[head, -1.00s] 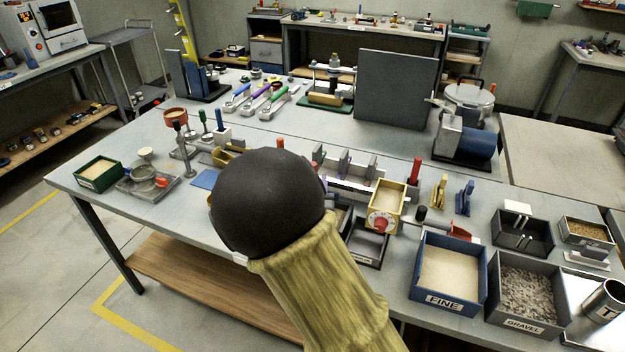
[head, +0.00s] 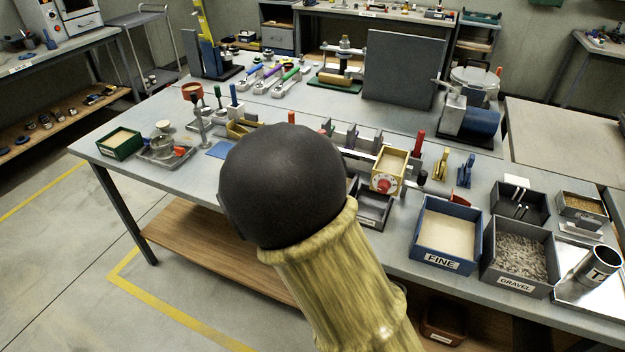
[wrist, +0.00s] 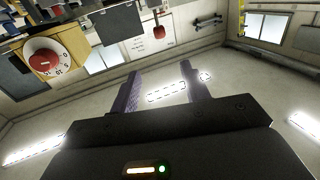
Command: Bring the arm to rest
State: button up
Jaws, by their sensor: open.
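My arm rises in front of the table in the head view, with a dark rounded joint and a yellowish sleeve; it hides part of the tabletop. My gripper is not visible in the head view. In the wrist view my gripper (wrist: 164,88) shows two separated fingers with nothing between them. Behind it are ceiling lights and walls, seen at a tilt. A yellow box with a red dial (wrist: 45,62) is at the left of the wrist view, apart from the fingers; a similar yellow dial box (head: 388,170) stands on the table in the head view.
The worktable (head: 205,178) is crowded. A blue FINE bin (head: 442,263) and a grey GRAVEL bin (head: 515,285) stand at its right front. A green tray (head: 121,144) is at the left end. A dark upright panel (head: 402,70) stands behind. Floor at the left is open.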

jog(key=shift+d, duration=0.1)
jog(key=s+d+f+g+y+p, duration=0.1)
jog(key=s+d+f+g+p, duration=0.2)
jog(key=d+g, duration=0.4)
jog(key=s+d+r+g+p, duration=0.2)
jog(key=s+d+g, duration=0.2)
jog(key=s, duration=0.4)
jog(key=s+d+r+n+g+p, duration=0.1)
jog(key=s+d+g+p, duration=0.2)
jog(key=s, duration=0.4)
jog(key=shift+s+d+r+g+y+p, duration=0.3)
jog(key=shift+s+d+r+g+p, duration=0.1)
jog(key=shift+d+g, duration=0.3)
jog(key=shift+w, duration=0.1)
jog(key=shift+c, duration=0.3)
